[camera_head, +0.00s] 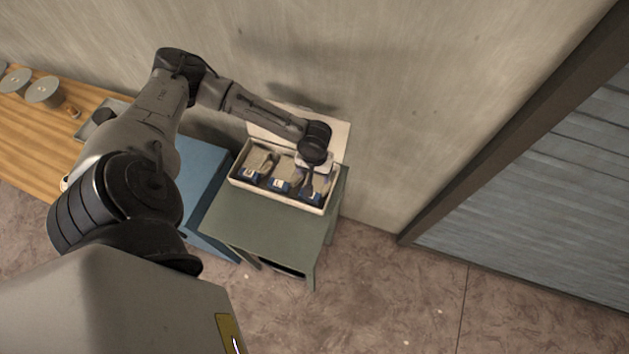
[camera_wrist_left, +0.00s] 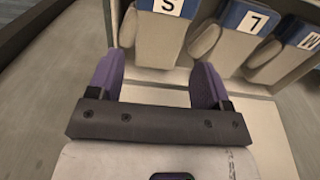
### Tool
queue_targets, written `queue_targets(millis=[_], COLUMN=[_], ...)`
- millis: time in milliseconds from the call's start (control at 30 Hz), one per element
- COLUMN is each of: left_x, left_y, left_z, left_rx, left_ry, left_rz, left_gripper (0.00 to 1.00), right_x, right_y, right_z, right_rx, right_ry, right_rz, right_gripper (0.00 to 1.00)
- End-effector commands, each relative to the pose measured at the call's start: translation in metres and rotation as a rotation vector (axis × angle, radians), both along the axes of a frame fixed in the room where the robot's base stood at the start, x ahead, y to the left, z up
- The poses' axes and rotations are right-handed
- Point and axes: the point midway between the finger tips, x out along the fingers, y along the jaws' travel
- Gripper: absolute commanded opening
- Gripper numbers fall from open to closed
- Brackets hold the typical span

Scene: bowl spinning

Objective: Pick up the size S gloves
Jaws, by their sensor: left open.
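An open cream box (camera_head: 332,210) holds grey gloves in three compartments with blue-and-white labels. The size S gloves (camera_wrist_left: 150,42) lie in the rightmost compartment in the head view, with their S label (camera_wrist_left: 168,7) at the top of the left wrist view. My left gripper (camera_head: 308,188) reaches down over that compartment from the wall side. In the left wrist view its purple fingers (camera_wrist_left: 155,82) are open and apart, with the S gloves just beyond and between them. I cannot tell whether they touch. My right gripper is not in view.
The middle gloves (camera_wrist_left: 252,57) and a third pair (camera_head: 258,161) lie beside the S gloves, behind thin dividers. The box stands on a green table (camera_head: 265,222) near the wall. A blue cabinet (camera_head: 203,175) and a wooden counter (camera_head: 35,150) stand left.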

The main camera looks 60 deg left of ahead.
Motion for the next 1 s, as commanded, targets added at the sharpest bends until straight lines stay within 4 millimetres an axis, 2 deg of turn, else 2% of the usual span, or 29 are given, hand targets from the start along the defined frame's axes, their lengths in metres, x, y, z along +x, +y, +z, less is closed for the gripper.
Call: queue_targets(millis=[133,467,800,1000], left_x=[0.000,0.000,0.002,0.002], left_y=[0.000,0.001,0.004,0.004], left_z=[-0.021,-0.040,-0.080,-0.088], left_rx=[0.000,0.001,0.001,0.000], left_ry=[0.001,0.001,-0.001,-0.001], left_rz=[-0.001,-0.003,-0.003,-0.004], left_gripper=[0.72,0.72,0.72,0.72], right_x=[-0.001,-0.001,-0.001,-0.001], right_y=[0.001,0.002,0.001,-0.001], right_z=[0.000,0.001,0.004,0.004], right_rx=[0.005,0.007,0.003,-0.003], right_ry=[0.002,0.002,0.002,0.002], right_rz=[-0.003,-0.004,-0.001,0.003], right_gripper=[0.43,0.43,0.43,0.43])
